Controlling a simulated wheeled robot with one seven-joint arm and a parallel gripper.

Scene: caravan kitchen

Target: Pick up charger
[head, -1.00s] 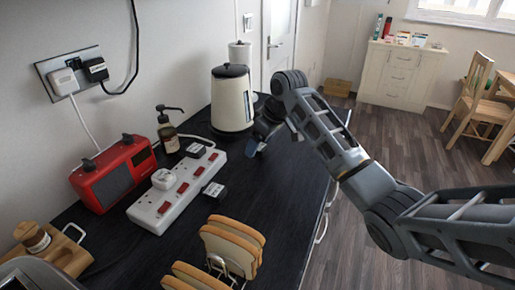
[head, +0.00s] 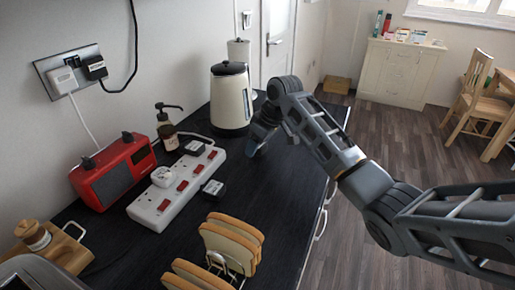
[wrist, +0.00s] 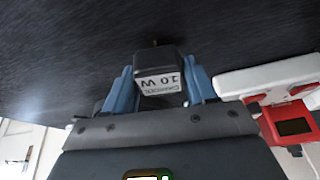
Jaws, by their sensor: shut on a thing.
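In the head view my gripper (head: 256,142) is low over the dark worktop, just right of the kettle's base; the held charger cannot be made out there.
The cream kettle (head: 231,97) stands close behind my gripper. A soap bottle (head: 168,135), red radio (head: 115,172) and toast rack with bread (head: 232,245) are on the worktop (head: 270,195). The worktop between gripper and toast rack is clear.

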